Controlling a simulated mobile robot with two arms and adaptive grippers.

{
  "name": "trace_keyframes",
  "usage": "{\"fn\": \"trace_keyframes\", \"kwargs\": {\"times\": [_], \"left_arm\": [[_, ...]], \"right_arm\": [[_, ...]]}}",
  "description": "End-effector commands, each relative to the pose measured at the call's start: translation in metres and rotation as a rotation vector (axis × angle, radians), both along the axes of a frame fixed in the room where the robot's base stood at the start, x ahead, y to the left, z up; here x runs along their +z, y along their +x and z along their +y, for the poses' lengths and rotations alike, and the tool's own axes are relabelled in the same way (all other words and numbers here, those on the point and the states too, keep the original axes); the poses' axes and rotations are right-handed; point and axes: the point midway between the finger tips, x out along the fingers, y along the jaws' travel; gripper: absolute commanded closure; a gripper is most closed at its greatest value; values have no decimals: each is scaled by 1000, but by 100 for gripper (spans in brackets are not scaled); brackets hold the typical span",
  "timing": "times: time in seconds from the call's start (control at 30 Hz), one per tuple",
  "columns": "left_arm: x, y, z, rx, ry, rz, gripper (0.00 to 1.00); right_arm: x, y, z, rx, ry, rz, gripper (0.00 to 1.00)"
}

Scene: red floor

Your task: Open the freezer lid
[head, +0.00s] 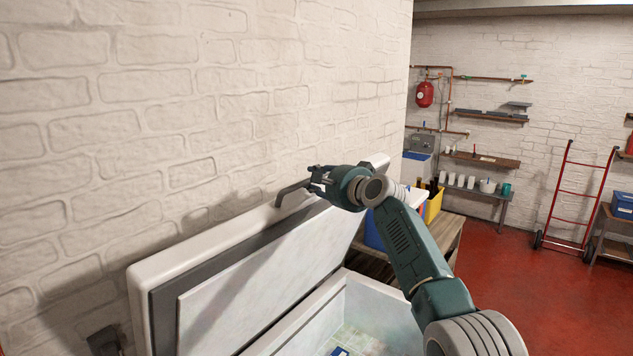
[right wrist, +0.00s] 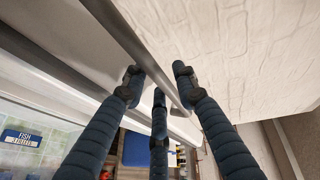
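The white chest freezer's lid (head: 255,270) stands raised, tilted back close to the brick wall, with its inner panel showing. The freezer body (head: 380,305) is open beneath it. The grey lid handle (head: 290,190) is at the lid's upper edge. My right gripper (head: 318,180) is at this handle. In the right wrist view my right gripper (right wrist: 158,80) has its fingers apart on both sides of the handle bar (right wrist: 150,55); I see gaps between fingertips and bar, though contact at the middle finger is unclear. My left gripper is not in view.
A blue fish package (right wrist: 22,138) lies inside the freezer. A wooden table (head: 447,235) with blue and yellow bins stands beyond it. A red hand truck (head: 577,200) and shelves are farther back. The brick wall (head: 200,100) is close behind the lid. Red floor lies open at right.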

Motion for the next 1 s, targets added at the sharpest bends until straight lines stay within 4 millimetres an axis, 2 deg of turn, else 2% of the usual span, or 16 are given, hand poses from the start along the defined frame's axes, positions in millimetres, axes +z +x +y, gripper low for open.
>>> {"fn": "trace_keyframes", "kwargs": {"times": [0.37,1.0], "left_arm": [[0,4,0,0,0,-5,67],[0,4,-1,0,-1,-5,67]], "right_arm": [[4,-13,-10,2,0,-6,72],[17,-82,-51,-1,1,-2,72]]}}
